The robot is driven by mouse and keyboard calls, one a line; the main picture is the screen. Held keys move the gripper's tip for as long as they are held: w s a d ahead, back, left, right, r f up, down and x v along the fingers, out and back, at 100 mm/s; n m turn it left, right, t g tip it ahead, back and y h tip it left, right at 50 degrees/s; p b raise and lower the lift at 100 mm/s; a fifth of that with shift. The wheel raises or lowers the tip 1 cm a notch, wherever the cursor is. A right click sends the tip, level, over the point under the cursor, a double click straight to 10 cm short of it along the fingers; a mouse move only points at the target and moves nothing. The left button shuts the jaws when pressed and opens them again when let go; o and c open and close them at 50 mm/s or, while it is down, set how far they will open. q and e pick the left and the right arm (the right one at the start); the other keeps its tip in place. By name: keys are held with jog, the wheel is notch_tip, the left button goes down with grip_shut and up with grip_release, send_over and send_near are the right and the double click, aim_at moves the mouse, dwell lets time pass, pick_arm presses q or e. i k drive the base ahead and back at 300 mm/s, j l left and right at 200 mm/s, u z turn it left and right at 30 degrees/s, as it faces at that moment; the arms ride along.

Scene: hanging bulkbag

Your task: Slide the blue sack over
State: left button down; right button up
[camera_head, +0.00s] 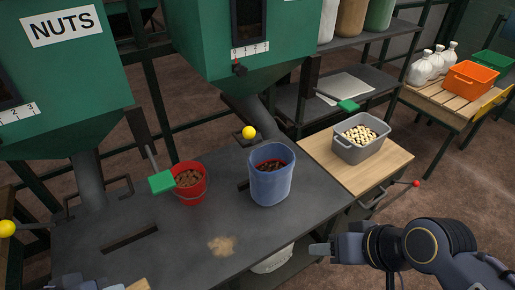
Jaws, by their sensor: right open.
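The blue sack (271,186) stands upright on the dark grey bench, right of its middle, below the spout of the middle green hopper. Its top is open, and dark reddish-brown contents show inside. My right gripper (320,249) reaches in from the lower right, beyond the bench's front edge, and points left. It is open and empty, apart from the sack, to its lower right in the picture. My left gripper is not clearly in view.
A red bucket (189,185) of brown nuts stands left of the sack. A grey tub (360,144) of pale pieces stands on a wooden board (385,174) to the right. A tan spill (222,246) lies in front. An orange crate (472,80) stands on the far-right table.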

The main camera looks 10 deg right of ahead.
aim_at(271, 165)
jog(key=i+l+u, duration=0.1)
jog(key=u, duration=0.25)
jog(key=l+u, duration=0.4)
jog(key=i+l+u, duration=0.1)
jog(key=u, duration=0.25)
jog(key=l, duration=0.1)
